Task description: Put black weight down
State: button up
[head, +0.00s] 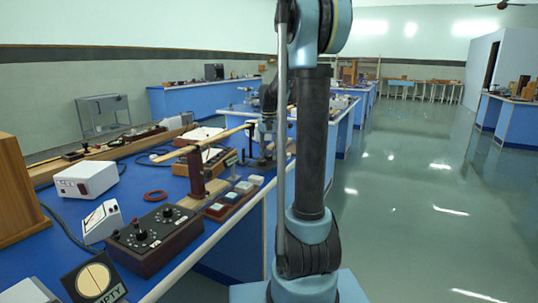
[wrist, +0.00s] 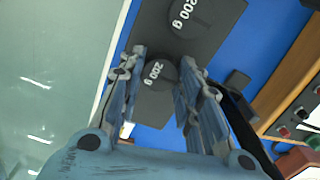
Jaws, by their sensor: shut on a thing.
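My gripper (wrist: 162,56) points down over a blue bench top in the wrist view, its two fingers either side of a round black weight (wrist: 158,74) marked 200 g. It is shut on that weight. The weight appears over a dark grey plate (wrist: 150,107); I cannot tell whether it touches it. A larger round black weight (wrist: 188,14) marked 500 g sits just beyond, on a dark grey surface (wrist: 228,12). In the head view my gripper is low over the right part of the near bench, partly behind my arm, and the weights cannot be made out.
The near blue bench (head: 150,183) has a pale front edge. Open floor (head: 430,220) lies right.

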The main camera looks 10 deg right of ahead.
aim_at(269, 155)
jog(key=o, duration=1.2)
jog(key=shift+s, duration=0.1)
notch_tip(269, 155, up, 12)
jog(key=s+f+n+t, duration=0.1)
jog(key=s+f, duration=0.3)
jog(key=s, duration=0.6)
jog(key=s+f+n, duration=0.1)
jog(key=s+f, duration=0.3)
jog(key=s, duration=0.5)
jog(key=s+f+n+t, duration=0.1)
jog(key=s+f+n, duration=0.2)
jog(key=s+f, duration=1.2)
jog(key=shift+s+f, duration=0.2)
jog(key=shift+s, duration=0.25)
